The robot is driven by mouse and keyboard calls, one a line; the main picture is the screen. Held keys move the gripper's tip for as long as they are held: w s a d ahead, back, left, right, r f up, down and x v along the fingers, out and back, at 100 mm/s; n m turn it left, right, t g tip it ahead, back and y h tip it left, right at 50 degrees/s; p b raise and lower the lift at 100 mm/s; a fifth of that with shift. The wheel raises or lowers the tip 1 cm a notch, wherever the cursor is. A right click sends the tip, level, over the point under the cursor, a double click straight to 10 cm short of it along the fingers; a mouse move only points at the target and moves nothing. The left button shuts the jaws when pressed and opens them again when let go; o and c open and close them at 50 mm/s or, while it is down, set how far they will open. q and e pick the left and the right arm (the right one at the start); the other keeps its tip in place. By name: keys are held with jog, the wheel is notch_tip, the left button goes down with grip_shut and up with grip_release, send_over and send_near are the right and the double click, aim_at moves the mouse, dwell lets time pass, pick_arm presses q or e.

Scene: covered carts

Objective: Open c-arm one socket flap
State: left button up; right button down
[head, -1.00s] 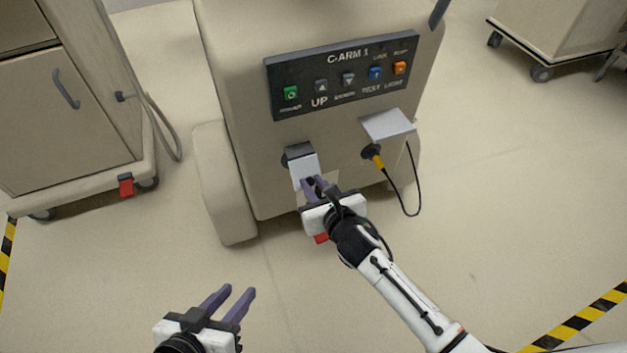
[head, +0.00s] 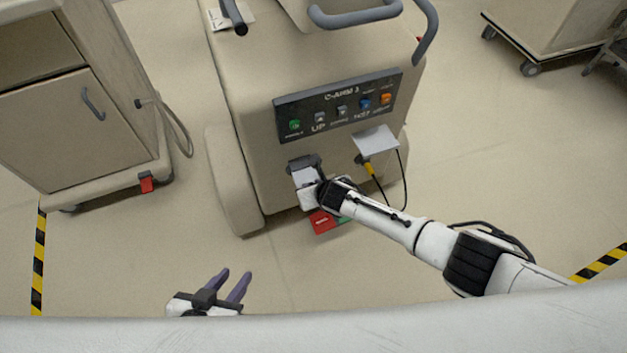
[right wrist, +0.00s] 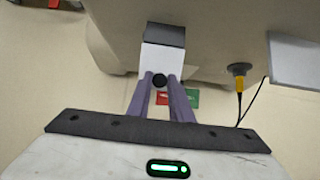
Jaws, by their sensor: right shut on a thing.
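The C-arm 1 machine (head: 240,120) stands ahead with its labelled button panel (head: 340,105). Below the panel is the left socket flap, a white plate (head: 301,175) under a dark hinge. The flap also shows in the right wrist view (right wrist: 163,50), tilted out from the machine. My right gripper (right wrist: 160,80) is shut on the flap's lower edge; its arm hides the fingers in the head view. A dark round spot shows between the fingers. My left gripper (head: 235,275) is open and empty, low and left of the machine.
A second white flap (head: 375,141) stands raised, with a yellow-ended plug (head: 368,169) and black cable beneath it. A red and green pedal (head: 322,222) lies on the floor by the machine. A beige cabinet cart (head: 75,130) stands left.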

jog(key=shift+w+d+r+g+p, duration=0.1)
jog(key=shift+w+r+g+p, duration=0.05)
jog(key=shift+r+g+p, duration=0.2)
jog(key=shift+h, duration=0.3)
jog(key=c, duration=1.6)
grip_release()
jog(key=shift+g, duration=0.25)
jog(key=shift+r, duration=0.1)
jog(key=shift+p+v, duration=3.2)
jog(key=shift+v, duration=1.9)
